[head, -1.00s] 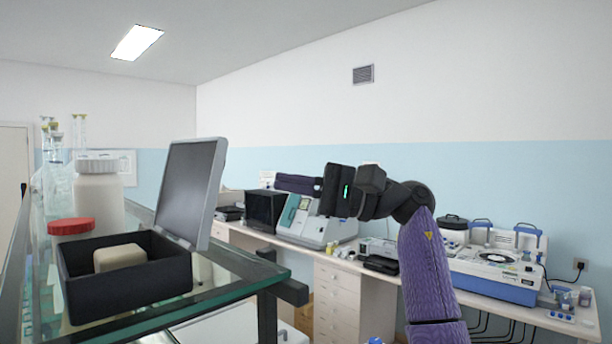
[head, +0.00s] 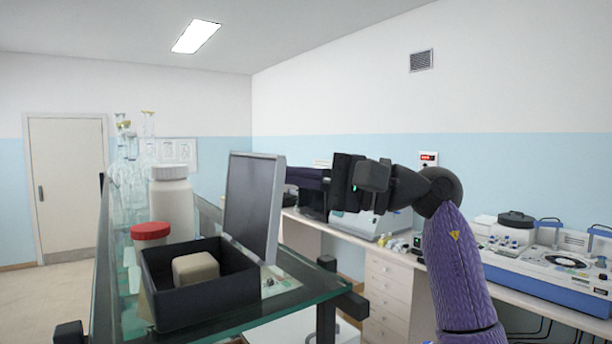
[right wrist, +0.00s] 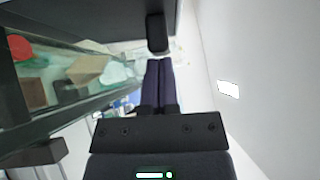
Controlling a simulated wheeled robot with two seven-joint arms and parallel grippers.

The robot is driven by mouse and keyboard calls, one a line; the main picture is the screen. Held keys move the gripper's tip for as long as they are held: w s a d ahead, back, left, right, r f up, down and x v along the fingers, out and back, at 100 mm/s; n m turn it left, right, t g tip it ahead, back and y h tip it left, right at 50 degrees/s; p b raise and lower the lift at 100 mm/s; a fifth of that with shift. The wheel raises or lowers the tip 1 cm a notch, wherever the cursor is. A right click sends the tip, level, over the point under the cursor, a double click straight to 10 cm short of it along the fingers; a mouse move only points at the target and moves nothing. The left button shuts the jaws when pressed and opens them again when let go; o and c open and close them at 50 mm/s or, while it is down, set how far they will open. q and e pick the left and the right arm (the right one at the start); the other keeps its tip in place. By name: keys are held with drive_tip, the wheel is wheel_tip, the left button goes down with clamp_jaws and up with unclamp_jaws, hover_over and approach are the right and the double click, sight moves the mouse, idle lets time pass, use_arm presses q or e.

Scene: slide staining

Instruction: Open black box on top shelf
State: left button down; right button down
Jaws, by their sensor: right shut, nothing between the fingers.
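The black box (head: 220,303) sits on the glass top shelf, its top open, with a beige block (head: 196,268) inside. A dark panel with a light grey edge (head: 252,207) stands upright along the box's right side; I cannot tell whether it is joined to the box. My right gripper (head: 289,176) is just right of the panel's upper edge in the head view, fingers pointing left. In the right wrist view, its dark purple fingers (right wrist: 159,64) are together and empty. My left gripper is out of view.
A white jar (head: 173,208) and a red-capped jar (head: 150,235) stand beside the box on the shelf, with clear glassware (head: 130,165) behind. The shelf's dark frame (head: 325,300) edges the right side. A bench with lab machines (head: 560,268) runs along the wall.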

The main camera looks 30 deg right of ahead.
drive_tip(key=shift+a+r, duration=0.2)
drive_tip(key=shift+a, duration=0.1)
drive_tip(key=shift+s+d, duration=0.1)
drive_tip(key=b+v, duration=0.4)
drive_tip(key=v, duration=0.5)
drive_tip(key=shift+s+d, duration=0.25)
drive_tip(key=shift+d, duration=0.05)
